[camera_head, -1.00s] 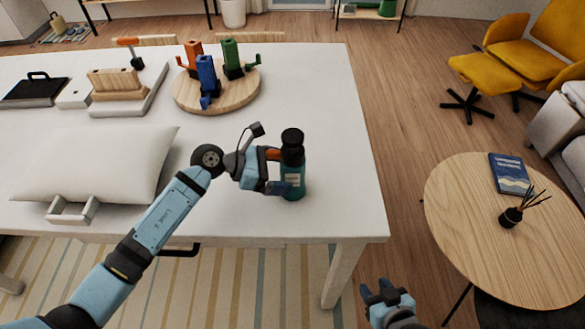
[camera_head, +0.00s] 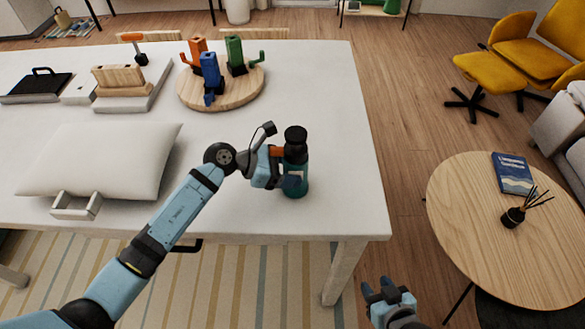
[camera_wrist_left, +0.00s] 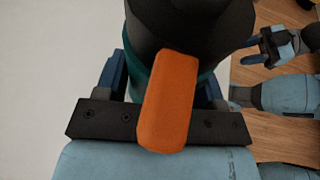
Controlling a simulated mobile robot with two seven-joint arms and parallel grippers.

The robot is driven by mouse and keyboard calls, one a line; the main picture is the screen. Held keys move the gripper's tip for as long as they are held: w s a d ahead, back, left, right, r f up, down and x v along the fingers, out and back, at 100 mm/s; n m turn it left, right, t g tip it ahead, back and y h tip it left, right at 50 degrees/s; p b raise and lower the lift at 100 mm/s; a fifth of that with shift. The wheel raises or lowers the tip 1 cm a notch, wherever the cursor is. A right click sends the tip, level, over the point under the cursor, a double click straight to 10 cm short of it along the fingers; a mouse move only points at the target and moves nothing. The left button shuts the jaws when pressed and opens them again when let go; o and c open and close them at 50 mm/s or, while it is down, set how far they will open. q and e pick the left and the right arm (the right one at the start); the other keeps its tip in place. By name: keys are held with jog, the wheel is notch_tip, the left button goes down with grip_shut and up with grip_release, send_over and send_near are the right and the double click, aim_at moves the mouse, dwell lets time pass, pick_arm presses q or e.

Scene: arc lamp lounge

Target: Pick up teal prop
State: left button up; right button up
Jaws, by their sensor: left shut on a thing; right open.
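The teal prop is a teal bottle (camera_head: 297,186) with a black cap, upright near the right end of the white table. In the left wrist view the bottle (camera_wrist_left: 205,82) shows only in part, behind an orange piece in front of the fingers. My left gripper (camera_head: 285,175) is shut on the bottle from its left side. I cannot tell whether the bottle's base touches the table. My right gripper (camera_head: 388,288) is open and empty, low beyond the table's front edge. It also shows at the right of the left wrist view (camera_wrist_left: 272,48).
On the white table (camera_head: 325,90) stand a round wooden board (camera_head: 232,95) with colored figures, a pale cushion (camera_head: 100,160) and a black case (camera_head: 36,88). A round wooden table (camera_head: 470,235) with a book (camera_head: 513,174) and reed diffuser (camera_head: 513,217) stands at right.

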pick_arm(q)
notch_tip(320, 180, up, 20)
jog(key=shift+r+b, duration=0.1)
jog(key=shift+b, duration=0.7)
